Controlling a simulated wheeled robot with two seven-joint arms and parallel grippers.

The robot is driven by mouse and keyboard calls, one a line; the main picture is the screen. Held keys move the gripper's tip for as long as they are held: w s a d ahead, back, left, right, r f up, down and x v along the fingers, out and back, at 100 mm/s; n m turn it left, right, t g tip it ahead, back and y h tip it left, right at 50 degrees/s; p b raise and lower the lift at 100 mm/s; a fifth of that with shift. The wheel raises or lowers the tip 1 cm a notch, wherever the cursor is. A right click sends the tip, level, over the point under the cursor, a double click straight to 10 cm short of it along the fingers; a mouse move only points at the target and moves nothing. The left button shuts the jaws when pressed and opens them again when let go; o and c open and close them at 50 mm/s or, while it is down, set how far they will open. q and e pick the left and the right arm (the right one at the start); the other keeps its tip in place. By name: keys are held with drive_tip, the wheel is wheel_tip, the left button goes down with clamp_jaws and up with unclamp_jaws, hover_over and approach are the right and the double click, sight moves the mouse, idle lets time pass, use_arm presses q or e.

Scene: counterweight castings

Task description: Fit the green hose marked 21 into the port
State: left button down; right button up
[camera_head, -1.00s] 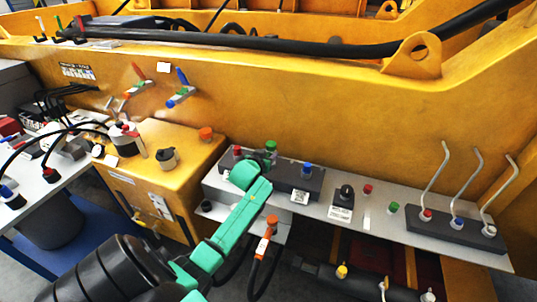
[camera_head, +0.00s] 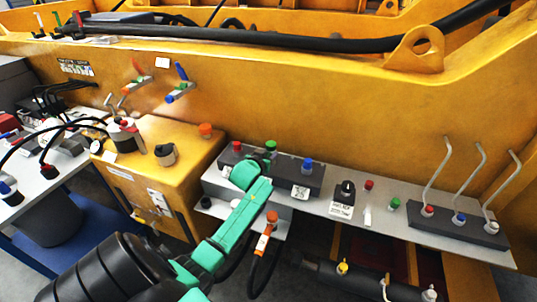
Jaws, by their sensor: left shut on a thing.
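My left gripper (camera_head: 257,165), with its teal links, comes in from the lower left and is shut at the dark grey port block (camera_head: 287,177). A green fitting (camera_head: 270,146) shows just beyond its fingertips, at the block's top between a red cap and a blue cap. I take this as the end of the green hose; the number 21 cannot be read. The fingers hide the grip and the port, so I cannot tell how deep the fitting sits. My right gripper is not in view.
An orange-ended hose (camera_head: 264,240) hangs just right of my left arm. A lever block (camera_head: 460,224) with three bent levers stands on the grey shelf (camera_head: 400,222) at the right. A yellow box (camera_head: 165,140) stands left of the port block; the yellow frame wall (camera_head: 310,110) rises behind.

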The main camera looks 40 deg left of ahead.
use_arm(q)
drive_tip(key=shift+f+b, duration=0.45)
drive_tip(key=shift+f, duration=0.15)
drive_tip(key=shift+c, duration=1.5)
unclamp_jaws()
drive_tip(key=shift+f, duration=0.1)
drive_tip(key=shift+s, duration=0.1)
drive_tip(key=b+v, duration=0.1)
drive_tip(key=v, duration=1.3)
drive_tip(key=shift+s, duration=0.25)
drive_tip(key=shift+d, duration=0.15)
